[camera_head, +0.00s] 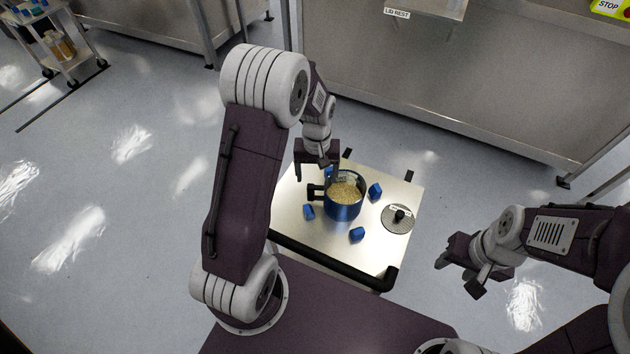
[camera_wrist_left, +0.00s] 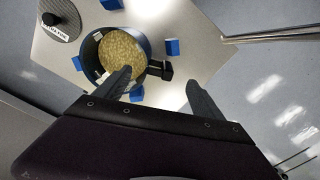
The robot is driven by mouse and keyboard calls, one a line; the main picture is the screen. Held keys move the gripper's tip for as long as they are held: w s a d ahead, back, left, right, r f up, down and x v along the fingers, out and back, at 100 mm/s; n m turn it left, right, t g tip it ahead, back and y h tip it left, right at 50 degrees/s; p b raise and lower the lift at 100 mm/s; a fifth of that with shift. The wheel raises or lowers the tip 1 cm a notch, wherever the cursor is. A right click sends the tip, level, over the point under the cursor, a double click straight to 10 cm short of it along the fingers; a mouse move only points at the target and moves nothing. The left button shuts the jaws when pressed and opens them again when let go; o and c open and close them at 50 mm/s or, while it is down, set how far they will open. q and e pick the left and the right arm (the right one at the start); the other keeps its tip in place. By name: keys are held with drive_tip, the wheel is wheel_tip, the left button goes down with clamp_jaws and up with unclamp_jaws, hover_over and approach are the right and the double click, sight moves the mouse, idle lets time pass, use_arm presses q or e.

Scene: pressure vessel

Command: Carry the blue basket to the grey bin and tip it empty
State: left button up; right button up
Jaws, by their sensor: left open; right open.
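A round blue pot-like basket (camera_head: 343,211) stands upright on a small metal cart top, filled with tan grains (camera_head: 345,192). Its dark handle (camera_head: 314,191) sticks out to the left. The basket also shows in the left wrist view (camera_wrist_left: 90,47), with its handle (camera_wrist_left: 160,70) between the finger lines. My left gripper (camera_head: 318,172) is open above the handle side; I cannot tell whether a finger touches the basket. My right gripper (camera_head: 457,277) is open and empty, right of the cart. I cannot make out a grey bin.
Several blue blocks (camera_head: 357,234) sit around the basket on the cart top (camera_head: 300,234). A round lid with a black knob (camera_head: 397,218) lies to its right. A long steel unit labelled LID REST (camera_head: 430,80) stands behind.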

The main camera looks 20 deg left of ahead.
use_arm(q)
drive_tip(key=s+d+r+m, duration=0.1)
drive_tip(key=s+r+m, duration=0.1)
drive_tip(key=s, duration=0.4)
drive_tip(key=s+d+r+m+t, duration=0.1)
drive_tip(key=s+d+r+m, duration=0.1)
drive_tip(key=s, duration=0.5)
drive_tip(key=shift+s+r, duration=0.3)
drive_tip(key=shift+r, duration=0.15)
